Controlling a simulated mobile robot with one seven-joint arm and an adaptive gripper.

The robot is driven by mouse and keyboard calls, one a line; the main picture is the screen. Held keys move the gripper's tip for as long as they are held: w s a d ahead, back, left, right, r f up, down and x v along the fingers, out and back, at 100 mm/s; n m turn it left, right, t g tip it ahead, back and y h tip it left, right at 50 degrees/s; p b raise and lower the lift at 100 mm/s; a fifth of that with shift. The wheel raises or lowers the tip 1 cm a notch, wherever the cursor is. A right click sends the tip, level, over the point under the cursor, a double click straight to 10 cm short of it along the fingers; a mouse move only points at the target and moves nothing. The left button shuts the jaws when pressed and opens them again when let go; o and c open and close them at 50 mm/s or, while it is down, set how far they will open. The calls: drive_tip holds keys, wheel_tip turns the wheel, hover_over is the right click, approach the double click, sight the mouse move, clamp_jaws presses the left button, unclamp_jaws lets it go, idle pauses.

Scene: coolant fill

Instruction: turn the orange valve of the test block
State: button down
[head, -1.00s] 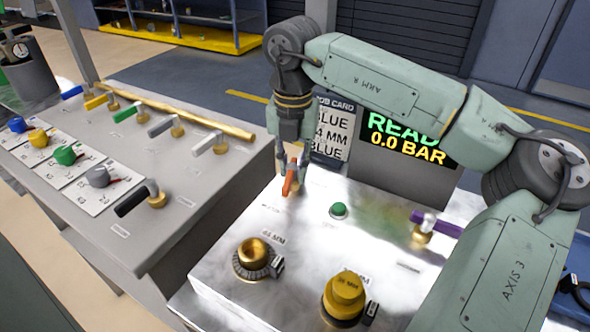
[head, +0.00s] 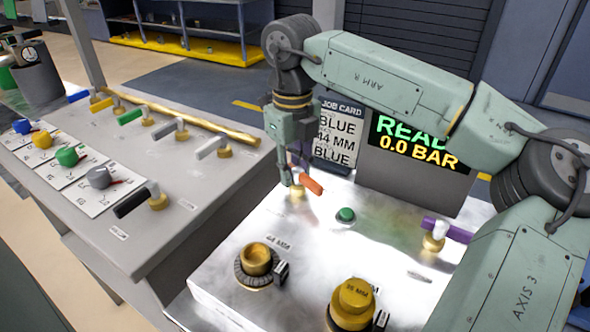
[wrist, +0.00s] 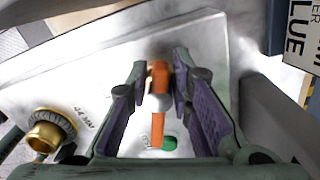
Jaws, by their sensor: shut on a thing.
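The orange valve (head: 312,184) sits on a brass stem at the back left of the metal test block (head: 225,292). Its handle points to the lower right in the head view. My gripper (head: 298,170) is down at the valve, shut on it. In the wrist view, the orange handle (wrist: 158,128) runs lengthwise between my two purple-padded fingers (wrist: 159,88). The exact contact of the pads is hard to see.
On the block are a green button (head: 345,215), a purple-handled valve (head: 447,230), a brass port (head: 256,262) and a yellow cap (head: 352,302). Behind stand a job card (head: 337,135) and a display (head: 418,142) reading 0.0 BAR. A bench with several valves (head: 150,200) is at left.

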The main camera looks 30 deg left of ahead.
drive_tip(key=shift+s+n, duration=0.15)
drive_tip(key=shift+n, duration=0.65)
drive_tip(key=shift+s+n, duration=0.15)
drive_tip(key=shift+n, duration=0.65)
drive_tip(key=c, duration=1.5)
unclamp_jaws()
drive_tip(key=shift+o, duration=0.2)
wheel_tip(320, 180, up, 12)
drive_tip(key=shift+s, duration=0.1)
